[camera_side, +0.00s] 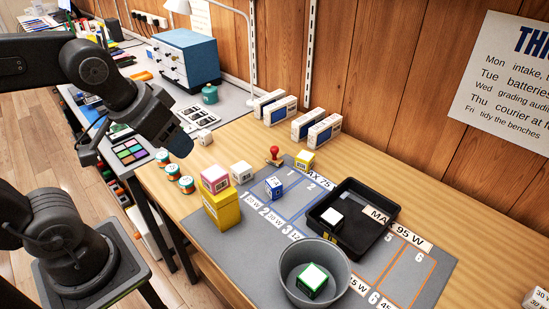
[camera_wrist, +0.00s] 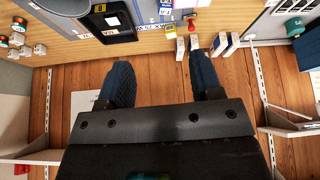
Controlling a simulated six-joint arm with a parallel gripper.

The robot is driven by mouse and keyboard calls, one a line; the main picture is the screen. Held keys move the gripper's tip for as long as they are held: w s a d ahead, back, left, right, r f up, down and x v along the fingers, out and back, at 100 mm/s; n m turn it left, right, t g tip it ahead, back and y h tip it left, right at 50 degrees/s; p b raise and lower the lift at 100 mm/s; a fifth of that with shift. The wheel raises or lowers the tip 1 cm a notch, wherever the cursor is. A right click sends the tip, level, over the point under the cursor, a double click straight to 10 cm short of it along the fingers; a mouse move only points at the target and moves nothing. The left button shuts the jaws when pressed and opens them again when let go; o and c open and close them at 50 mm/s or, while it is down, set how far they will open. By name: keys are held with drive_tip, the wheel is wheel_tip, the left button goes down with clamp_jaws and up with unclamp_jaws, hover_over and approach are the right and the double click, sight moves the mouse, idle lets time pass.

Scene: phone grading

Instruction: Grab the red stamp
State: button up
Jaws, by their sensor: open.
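The red stamp (camera_side: 275,153) stands on the bench with its round red knob up, at the back edge of the grey mat (camera_side: 428,278), beside a yellow cube (camera_side: 305,161). My gripper (camera_side: 179,139) hangs in the air at the left, well apart from the stamp. In the wrist view my gripper (camera_wrist: 164,83) has its two blue fingers spread wide with nothing between them.
A black tray (camera_side: 384,236) holds a white cube. A grey bin (camera_side: 284,268) holds a green and white cube. A yellow box (camera_side: 222,210) with a pink cube on top stands at the mat's left. Several white boxes (camera_side: 317,133) stand by the wall behind the stamp.

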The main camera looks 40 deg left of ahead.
drive_tip(key=w+a+n+y, duration=0.15)
drive_tip(key=w+n, duration=0.25)
drive_tip(key=w, duration=0.6)
drive_tip(key=n+g, duration=0.2)
drive_tip(key=n, duration=0.8)
hover_over(275, 148)
drive_tip(key=s+d, duration=0.4)
drive_tip(key=s, duration=0.2)
wheel_tip(275, 148, down, 14)
drive_tip(key=shift+n+y, duration=0.45)
drive_tip(key=shift+n, duration=0.05)
drive_tip(key=x, duration=0.5)
drive_tip(key=w+x, duration=0.1)
drive_tip(key=x, duration=0.4)
drive_tip(key=shift+w+a+f, duration=0.15)
drive_tip(key=shift+w+a, duration=0.05)
drive_tip(key=shift+a+x, duration=0.15)
drive_tip(key=shift+x, duration=1.4)
drive_tip(key=shift+a+x, duration=0.1)
drive_tip(key=shift+x, duration=1.45)
drive_tip(key=shift+c, duration=0.4)
drive_tip(key=c, duration=0.9)
